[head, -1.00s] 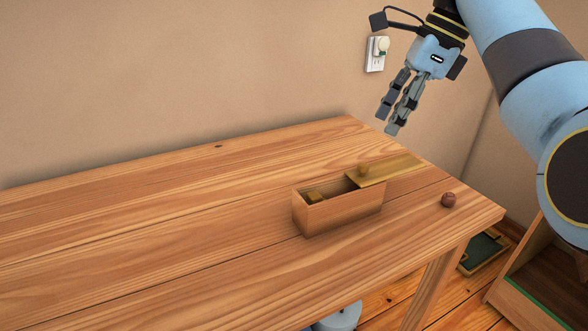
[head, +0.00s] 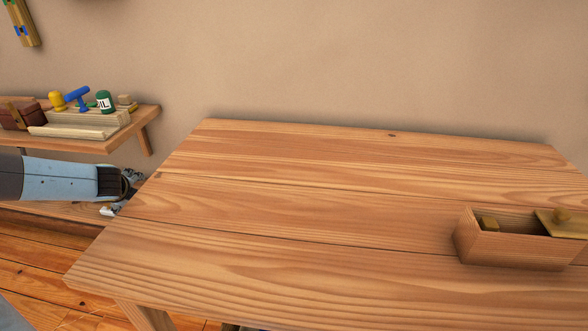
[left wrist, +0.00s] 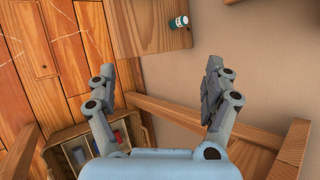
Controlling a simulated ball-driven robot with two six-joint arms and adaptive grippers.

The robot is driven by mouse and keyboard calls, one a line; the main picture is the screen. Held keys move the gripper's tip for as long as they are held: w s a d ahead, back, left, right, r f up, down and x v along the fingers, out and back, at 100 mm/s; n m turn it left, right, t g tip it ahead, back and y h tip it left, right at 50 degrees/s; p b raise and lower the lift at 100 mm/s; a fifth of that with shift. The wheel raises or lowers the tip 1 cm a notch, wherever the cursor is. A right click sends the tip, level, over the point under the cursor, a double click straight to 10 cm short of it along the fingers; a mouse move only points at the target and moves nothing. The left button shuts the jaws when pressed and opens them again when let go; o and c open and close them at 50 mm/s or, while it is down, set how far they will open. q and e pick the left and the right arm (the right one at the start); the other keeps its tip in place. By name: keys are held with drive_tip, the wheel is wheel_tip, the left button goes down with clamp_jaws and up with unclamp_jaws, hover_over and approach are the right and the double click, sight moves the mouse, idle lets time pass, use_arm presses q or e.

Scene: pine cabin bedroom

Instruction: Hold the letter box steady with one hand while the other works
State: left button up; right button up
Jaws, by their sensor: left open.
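The letter box (head: 512,250) is an open wooden box on the right part of the table in the head view. My left gripper (head: 122,200) is beyond the table's left edge, far from the box. In the left wrist view my left gripper (left wrist: 158,75) has its two fingers wide apart with nothing between them. My right gripper is out of view.
The wooden table (head: 300,220) is bare left of the box. A wall shelf (head: 138,122) at the far left holds a brown case (head: 20,116), a wooden tray (head: 85,128), a blue hammer (head: 75,97) and a green can (head: 104,101).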

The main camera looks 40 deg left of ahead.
use_arm(q)
drive_tip(key=w+a+r+m+t+y, duration=0.2)
drive_tip(key=w+r+m+t, duration=0.35)
drive_tip(key=w+r, duration=1.1)
drive_tip(key=w+d+r+m+t+h, duration=0.1)
drive_tip(key=w+d+r+m+t, duration=0.2)
drive_tip(key=w+r, duration=0.4)
drive_tip(key=n+g+h, duration=0.4)
drive_tip(key=n+h, duration=0.5)
drive_tip(key=h, duration=1.2)
approach(504, 222)
drive_tip(key=s+r, duration=0.2)
drive_tip(key=s, duration=0.2)
drive_tip(key=x, duration=1)
drive_tip(key=shift+w+a+r, duration=0.1)
drive_tip(key=shift+w+a, duration=0.05)
drive_tip(key=shift+w, duration=0.3)
